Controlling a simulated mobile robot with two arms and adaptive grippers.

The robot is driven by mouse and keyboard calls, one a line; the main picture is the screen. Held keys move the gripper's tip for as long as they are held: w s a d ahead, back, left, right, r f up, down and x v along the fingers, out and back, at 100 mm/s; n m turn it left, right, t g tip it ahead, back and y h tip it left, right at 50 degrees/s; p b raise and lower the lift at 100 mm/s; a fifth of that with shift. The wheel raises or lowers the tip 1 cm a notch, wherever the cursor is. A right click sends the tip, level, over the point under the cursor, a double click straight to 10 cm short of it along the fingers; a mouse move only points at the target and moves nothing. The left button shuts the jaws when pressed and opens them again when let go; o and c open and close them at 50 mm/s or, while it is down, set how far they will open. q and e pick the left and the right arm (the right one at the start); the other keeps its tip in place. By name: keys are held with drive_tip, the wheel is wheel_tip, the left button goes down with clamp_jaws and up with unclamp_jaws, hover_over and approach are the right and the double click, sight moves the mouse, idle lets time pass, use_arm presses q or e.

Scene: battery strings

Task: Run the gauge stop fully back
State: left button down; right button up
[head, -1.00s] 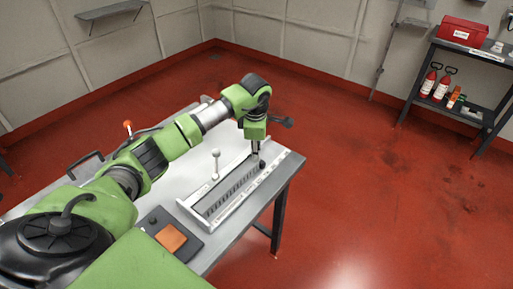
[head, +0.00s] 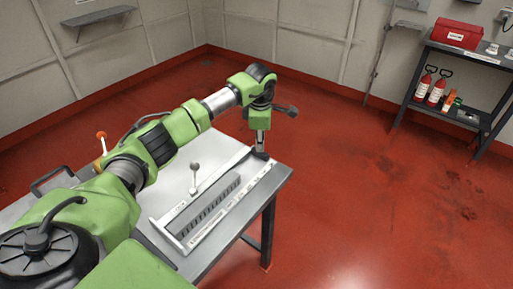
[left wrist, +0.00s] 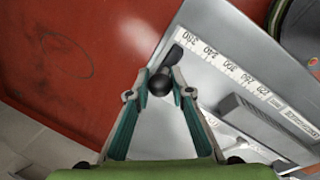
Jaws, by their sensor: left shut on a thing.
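The gauge (head: 232,205) is a long pale rail with a printed number scale, lying along the bench's right side in the head view. Its scale (left wrist: 230,68) also shows in the left wrist view. The gauge stop shows there as a round black knob (left wrist: 160,84) with a dark piece beside it, near the high-number end of the scale. My left gripper (head: 260,150) points down at the gauge's far end. In the left wrist view its fingers (left wrist: 161,88) are shut on the knob. The stop's underside is hidden. My right gripper is not in view.
A grey bench (head: 268,190) carries the gauge. A ball-topped lever (head: 195,168) stands just left of the gauge. Beyond the bench is open red floor (head: 350,200). A shelf cart (head: 455,75) with a red toolbox (head: 457,33) and red bottles stands at the back right.

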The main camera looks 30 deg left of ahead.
use_arm(q)
drive_tip(key=shift+w, duration=0.3)
drive_tip(key=shift+r, duration=0.15)
drive_tip(key=c, duration=2.1)
unclamp_jaws()
drive_tip(key=shift+d, duration=0.1)
drive_tip(key=r, duration=0.4)
drive_tip(key=s+r, duration=0.1)
drive_tip(key=r, duration=0.2)
drive_tip(key=s+d+r, duration=0.1)
drive_tip(key=r, duration=0.3)
drive_tip(key=shift+r, duration=0.3)
